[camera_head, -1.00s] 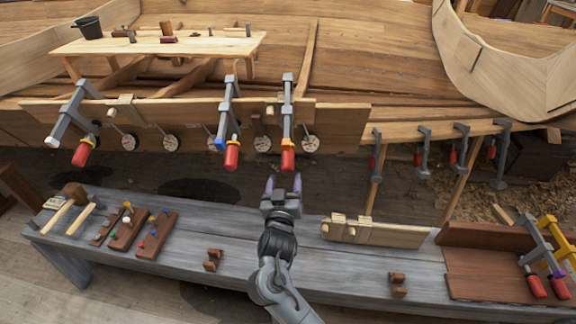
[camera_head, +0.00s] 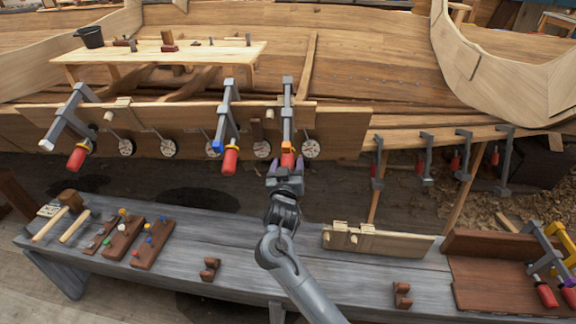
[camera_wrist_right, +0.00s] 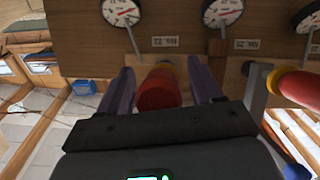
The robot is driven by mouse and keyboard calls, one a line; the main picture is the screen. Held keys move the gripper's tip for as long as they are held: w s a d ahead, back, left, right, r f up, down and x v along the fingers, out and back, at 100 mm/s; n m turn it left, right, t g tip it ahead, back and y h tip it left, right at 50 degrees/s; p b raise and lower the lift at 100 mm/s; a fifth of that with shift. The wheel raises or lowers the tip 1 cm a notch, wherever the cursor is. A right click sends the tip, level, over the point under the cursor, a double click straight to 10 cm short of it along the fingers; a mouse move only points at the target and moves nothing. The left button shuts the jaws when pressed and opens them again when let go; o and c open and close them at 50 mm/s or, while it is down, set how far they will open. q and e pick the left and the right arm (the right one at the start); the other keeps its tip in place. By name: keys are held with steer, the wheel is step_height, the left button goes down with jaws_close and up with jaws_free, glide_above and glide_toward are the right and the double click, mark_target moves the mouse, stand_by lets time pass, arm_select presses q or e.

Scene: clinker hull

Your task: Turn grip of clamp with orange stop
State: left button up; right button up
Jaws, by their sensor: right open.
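The clamp with the orange stop (camera_head: 287,112) hangs upright on the plank at the hull, the rightmost of the three clamps there. Its red grip (camera_head: 288,158) points down, partly hidden by my right gripper (camera_head: 286,167). In the right wrist view, the red grip (camera_wrist_right: 157,91) stands between the two open purple-grey fingers of the right gripper (camera_wrist_right: 160,88), with a visible gap to the right finger. A yellow-orange ring shows behind the grip. My left gripper is not in view.
A clamp with a blue stop (camera_head: 226,118) hangs close by on the left; its red grip (camera_wrist_right: 300,87) seems to show in the right wrist view. Round dials (camera_head: 310,148) line the plank. The grey bench (camera_head: 240,240) lies below.

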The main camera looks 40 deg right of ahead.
steer(key=c, duration=1)
steer(key=shift+o, duration=0.2)
steer(key=shift+r+m+t+y+p, duration=0.1)
steer(key=shift+m+t+y+p, duration=0.25)
steer(key=shift+p, duration=0.4)
steer(key=shift+m+y+p, duration=0.25)
steer(key=shift+m+p, duration=0.2)
steer(key=shift+a+m+t+y+p, duration=0.1)
steer(key=shift+m+t+y+p, duration=0.3)
steer(key=shift+m+t+p, duration=0.1)
steer(key=shift+w+m, duration=0.1)
steer(key=shift+m, duration=0.2)
steer(key=shift+t+y, duration=0.25)
steer(key=shift+y, duration=0.05)
steer(key=o, duration=1)
steer(key=shift+c, duration=0.2)
